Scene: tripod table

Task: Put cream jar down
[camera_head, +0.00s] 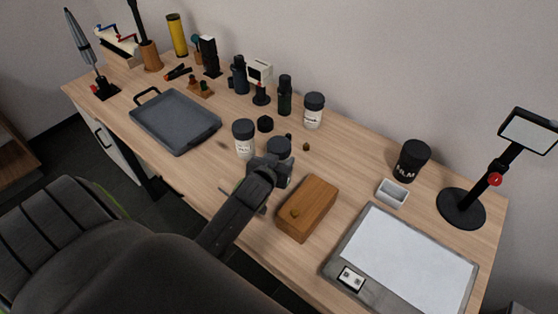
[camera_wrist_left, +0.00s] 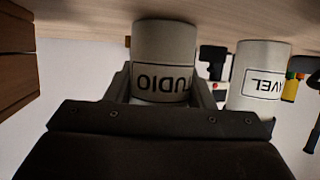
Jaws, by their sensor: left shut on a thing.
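The cream jar (camera_wrist_left: 165,55) is pale with a dark-lettered label reading "UDIO", seen upside down in the left wrist view. In the head view mostly its black lid (camera_head: 279,147) shows, with the body largely hidden behind my gripper. My left gripper (camera_head: 273,166) is shut on the jar, with a finger on each side of it in the wrist view. The jar is over the middle front of the desk (camera_head: 232,178). I cannot tell whether its base touches the wood. My right gripper is not in view.
A black-lidded jar (camera_head: 244,140) stands just left of the held one, another jar (camera_head: 314,111) behind. A wooden box (camera_head: 307,209) is close on the right. A grey tray (camera_head: 175,121) lies left; a light pad (camera_head: 405,262) and lamp (camera_head: 461,209) stand right.

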